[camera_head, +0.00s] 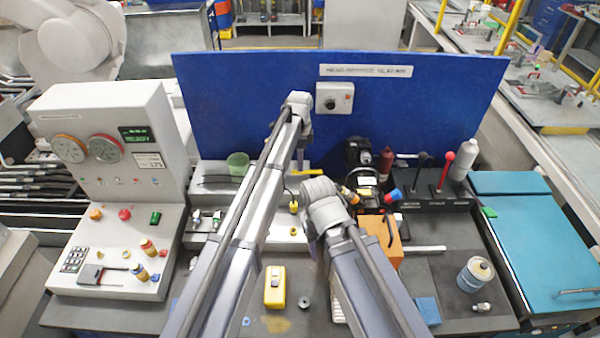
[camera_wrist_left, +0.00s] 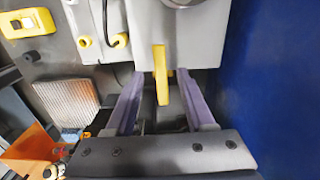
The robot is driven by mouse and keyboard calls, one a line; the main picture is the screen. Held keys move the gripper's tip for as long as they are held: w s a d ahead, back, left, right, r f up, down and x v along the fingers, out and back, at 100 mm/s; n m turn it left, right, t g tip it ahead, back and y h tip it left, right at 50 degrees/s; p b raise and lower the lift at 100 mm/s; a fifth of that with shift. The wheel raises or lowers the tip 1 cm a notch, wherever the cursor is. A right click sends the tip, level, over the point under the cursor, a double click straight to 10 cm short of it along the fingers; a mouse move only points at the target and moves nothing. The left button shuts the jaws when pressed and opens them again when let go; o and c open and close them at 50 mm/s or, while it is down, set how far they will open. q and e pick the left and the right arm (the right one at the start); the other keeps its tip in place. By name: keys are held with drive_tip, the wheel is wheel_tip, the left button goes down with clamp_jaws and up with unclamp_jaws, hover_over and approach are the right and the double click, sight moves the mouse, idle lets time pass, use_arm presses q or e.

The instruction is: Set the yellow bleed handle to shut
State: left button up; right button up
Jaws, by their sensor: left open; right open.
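The yellow bleed handle (camera_wrist_left: 161,75) shows in the left wrist view as a flat bar sticking out from a grey block (camera_wrist_left: 190,35) toward my gripper. My left gripper (camera_wrist_left: 160,101) is open, with one finger on each side of the handle and a gap to both. In the head view a yellow bar (camera_head: 309,172), seemingly this handle, shows just right of my left arm. My left gripper (camera_head: 300,150) is mostly hidden by its wrist there. My right gripper (camera_head: 317,243) is lower, largely hidden behind its own wrist, with nothing seen in it.
A blue panel (camera_head: 230,100) with a grey switch box (camera_head: 334,98) stands behind the bench. A grey control console (camera_head: 110,150) is at left. An orange block (camera_head: 382,238) and a black lever unit (camera_head: 435,190) are at right. A yellow device (camera_head: 275,287) lies in front.

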sight(307, 172)
use_arm(q)
wheel_tip(307, 172, down, 4)
drive_tip(key=b, duration=0.2)
drive_tip(key=shift+r+b, duration=0.15)
drive_tip(key=shift+b, duration=0.15)
drive_tip(key=shift+r, duration=0.1)
clamp_jaws()
idle(1.0)
